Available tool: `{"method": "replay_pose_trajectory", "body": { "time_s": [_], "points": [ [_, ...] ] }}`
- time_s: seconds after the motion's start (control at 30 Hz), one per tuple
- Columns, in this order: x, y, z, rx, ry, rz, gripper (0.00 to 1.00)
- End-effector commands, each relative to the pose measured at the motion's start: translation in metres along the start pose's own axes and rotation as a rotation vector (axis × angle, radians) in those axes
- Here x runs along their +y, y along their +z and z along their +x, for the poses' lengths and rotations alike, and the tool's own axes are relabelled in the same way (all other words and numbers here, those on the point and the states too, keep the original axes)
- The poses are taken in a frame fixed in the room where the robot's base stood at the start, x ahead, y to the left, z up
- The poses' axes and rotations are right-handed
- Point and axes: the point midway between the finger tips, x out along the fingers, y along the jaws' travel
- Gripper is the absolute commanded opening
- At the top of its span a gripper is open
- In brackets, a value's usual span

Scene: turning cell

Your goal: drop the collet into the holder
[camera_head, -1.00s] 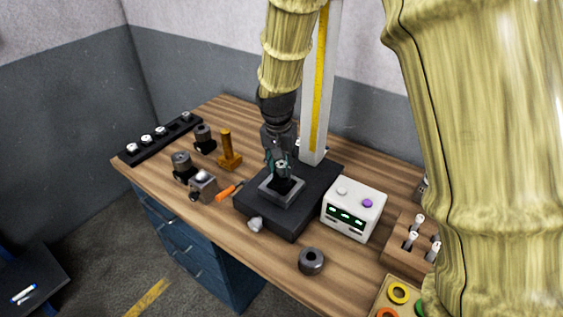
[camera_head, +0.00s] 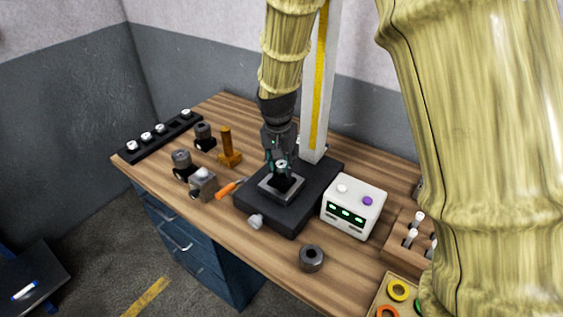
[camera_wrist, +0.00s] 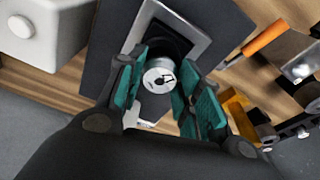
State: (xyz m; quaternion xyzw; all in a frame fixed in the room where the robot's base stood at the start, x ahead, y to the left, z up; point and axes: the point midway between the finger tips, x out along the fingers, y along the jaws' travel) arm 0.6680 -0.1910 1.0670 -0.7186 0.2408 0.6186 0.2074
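The collet (camera_head: 281,163), a small silver round piece with dark marks on its end face, is between the teal-padded fingers of my gripper (camera_head: 280,158). In the wrist view, the collet (camera_wrist: 159,77) has my gripper's pads (camera_wrist: 160,88) close on both sides; they appear to grip it. Below it is a dark opening inside a square grey frame (camera_head: 268,192) on a black base, which I take for the holder. In the wrist view the frame (camera_wrist: 196,40) surrounds dark round material behind the collet. The fingers partly hide the opening, and any contact there is unclear.
A post with a yellow strip (camera_head: 319,85) stands just behind the base. A white control box (camera_head: 353,207) is close on the right. An orange-handled tool (camera_head: 228,189) and grey block (camera_head: 203,184) lie left. A dark ring (camera_head: 311,258) sits in front.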

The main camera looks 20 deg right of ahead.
Motion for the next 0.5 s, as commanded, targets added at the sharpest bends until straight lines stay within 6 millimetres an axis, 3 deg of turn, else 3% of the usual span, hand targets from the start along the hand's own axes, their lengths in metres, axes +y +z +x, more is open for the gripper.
{"method": "replay_pose_trajectory", "body": {
  "time_s": [0.03, 0.1, 0.13, 0.5],
  "points": [
    [-0.0001, -0.0002, -0.0003, 0.000, 0.000, 0.000, 0.45],
    [-0.0001, -0.0002, -0.0003, 0.001, 0.000, 0.000, 0.58],
    [-0.0001, -0.0002, -0.0003, 0.001, 0.000, 0.000, 0.59],
    [-0.0002, -0.0003, -0.0029, 0.001, -0.001, 0.000, 0.59]
  ]
}}
